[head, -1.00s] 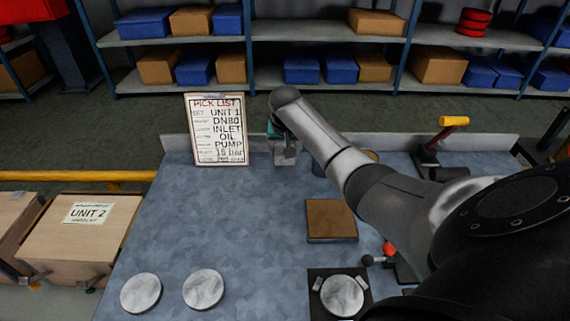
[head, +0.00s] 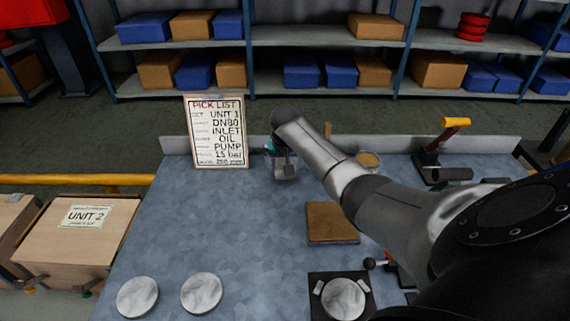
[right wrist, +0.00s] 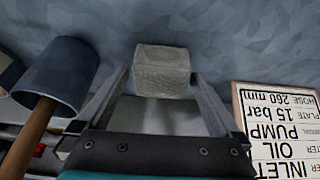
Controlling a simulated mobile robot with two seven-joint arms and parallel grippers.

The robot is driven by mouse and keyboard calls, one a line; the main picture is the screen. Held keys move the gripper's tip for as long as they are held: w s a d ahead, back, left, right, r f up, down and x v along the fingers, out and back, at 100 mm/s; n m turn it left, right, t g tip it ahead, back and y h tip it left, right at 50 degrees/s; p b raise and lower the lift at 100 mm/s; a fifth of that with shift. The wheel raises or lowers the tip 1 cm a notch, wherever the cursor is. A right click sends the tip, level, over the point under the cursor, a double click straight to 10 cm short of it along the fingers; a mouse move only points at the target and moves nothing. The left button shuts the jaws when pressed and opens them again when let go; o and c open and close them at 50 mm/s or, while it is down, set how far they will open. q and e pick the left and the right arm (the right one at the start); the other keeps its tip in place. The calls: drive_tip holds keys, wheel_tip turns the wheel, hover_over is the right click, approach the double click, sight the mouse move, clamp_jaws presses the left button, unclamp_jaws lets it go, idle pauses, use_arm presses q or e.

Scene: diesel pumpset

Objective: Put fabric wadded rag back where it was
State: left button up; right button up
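The wadded rag (right wrist: 162,72) is a light grey, block-like bundle in the right wrist view. It lies between the fingertips of my right gripper (right wrist: 162,82), with both fingers against its sides. In the head view my right gripper (head: 284,168) is over the back of the blue-grey bench, just right of the pick list board. The rag is hard to make out there among the fingers. Whether the rag touches the bench top is unclear. My left gripper is in neither view.
The pick list board (head: 217,131) stands close left of the gripper. A dark cup-like thing with a wooden handle (right wrist: 58,80) is close on the other side. A brown square pad (head: 331,223) and pale discs (head: 201,293) lie nearer. The bench's left middle is clear.

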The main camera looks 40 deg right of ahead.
drive_tip(key=shift+r, duration=0.15)
drive_tip(key=shift+s+a+r+p, duration=0.15)
drive_tip(key=shift+r+p, duration=0.2)
drive_tip(key=shift+r, duration=0.2)
drive_tip(key=p+v, duration=0.3)
drive_tip(key=v, duration=0.8)
drive_tip(key=shift+p, duration=0.3)
drive_tip(key=shift+f, duration=0.1)
